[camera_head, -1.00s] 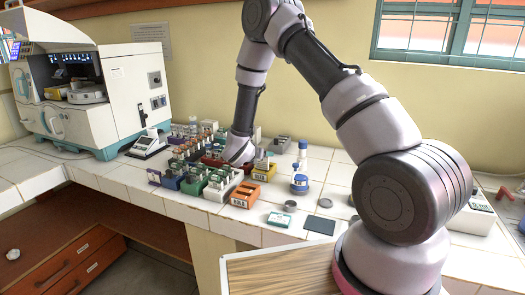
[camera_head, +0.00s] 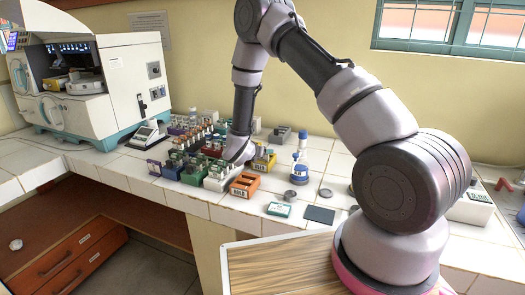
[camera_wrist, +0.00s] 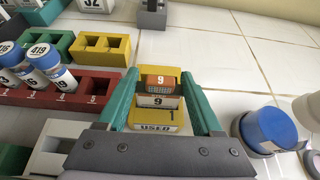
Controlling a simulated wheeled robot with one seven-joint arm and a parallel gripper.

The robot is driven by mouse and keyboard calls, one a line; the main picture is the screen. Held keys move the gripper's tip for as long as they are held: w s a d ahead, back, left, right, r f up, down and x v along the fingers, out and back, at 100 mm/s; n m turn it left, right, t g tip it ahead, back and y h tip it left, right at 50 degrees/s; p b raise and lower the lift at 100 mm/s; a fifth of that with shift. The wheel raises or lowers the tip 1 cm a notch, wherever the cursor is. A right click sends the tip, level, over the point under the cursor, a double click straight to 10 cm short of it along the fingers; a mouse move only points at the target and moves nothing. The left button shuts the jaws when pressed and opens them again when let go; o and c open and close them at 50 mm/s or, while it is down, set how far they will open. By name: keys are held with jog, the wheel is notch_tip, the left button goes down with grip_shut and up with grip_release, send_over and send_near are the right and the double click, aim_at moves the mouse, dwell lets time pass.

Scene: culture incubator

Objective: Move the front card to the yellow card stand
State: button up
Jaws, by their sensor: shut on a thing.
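My gripper (camera_wrist: 160,80) shows in the wrist view with its two teal fingers on either side of an orange-topped card (camera_wrist: 158,83) marked 9. It is shut on this card. The card is over or in the yellow card stand (camera_wrist: 153,127), labelled USED; whether it touches the stand's base I cannot tell. In the head view the yellow stand (camera_head: 266,161) is just right of my arm's end. An orange card stand (camera_head: 243,187) is nearer the front edge. The fingertips are too small and hidden to make out in the head view.
A red rack (camera_wrist: 95,85) with blue-capped tubes and another yellow block (camera_wrist: 100,48) are left of the fingers. A blue-lidded bottle (camera_wrist: 262,130) is close on the right. More racks crowd the left in the head view. Open white tile lies behind and right of the stand.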

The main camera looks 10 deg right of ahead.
jog(key=o, duration=1.4)
jog(key=shift+c, duration=0.2)
jog(key=v, duration=1)
jog(key=shift+s+a+r, duration=0.15)
jog(key=shift+s, duration=0.2)
